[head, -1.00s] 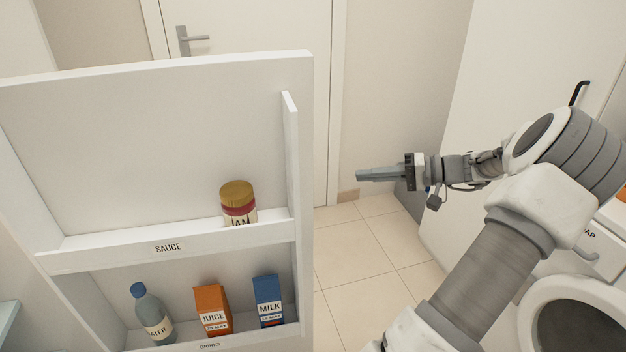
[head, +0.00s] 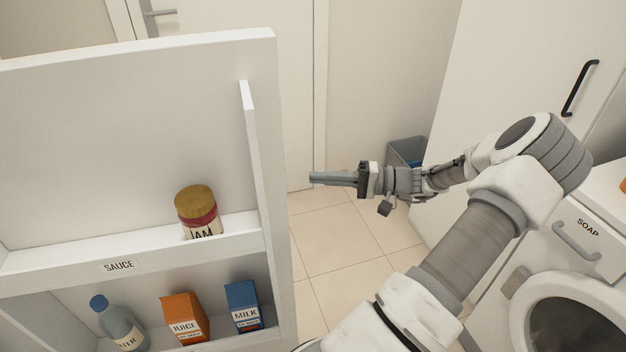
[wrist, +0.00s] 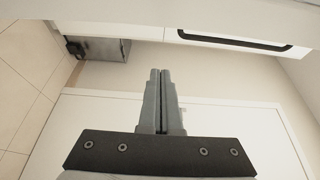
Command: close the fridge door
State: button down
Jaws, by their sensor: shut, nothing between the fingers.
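The fridge door (head: 130,130) stands open at the left of the head view, its inner side with shelves facing me. Its sauce shelf holds a jam jar (head: 199,211). Its drinks shelf holds a water bottle (head: 120,322), a juice carton (head: 184,318) and a milk carton (head: 243,306). My gripper (head: 312,178) is shut and empty, to the right of the door's free edge and apart from it, pointing left. In the wrist view my gripper (wrist: 160,72) shows its two fingers together. The fridge body is mostly out of view.
A room door (head: 215,90) is behind the fridge door. A grey bin (head: 405,150) stands by a tall white cabinet (head: 520,90) with a black handle. A washing machine (head: 560,285) with a soap drawer is at the right. Tiled floor (head: 340,240) is free in between.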

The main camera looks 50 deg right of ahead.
jog(key=w+a+b, duration=0.3)
jog(key=a, duration=0.4)
jog(key=shift+w, duration=0.25)
jog(key=shift+s+a, duration=0.15)
jog(key=shift+a, duration=0.05)
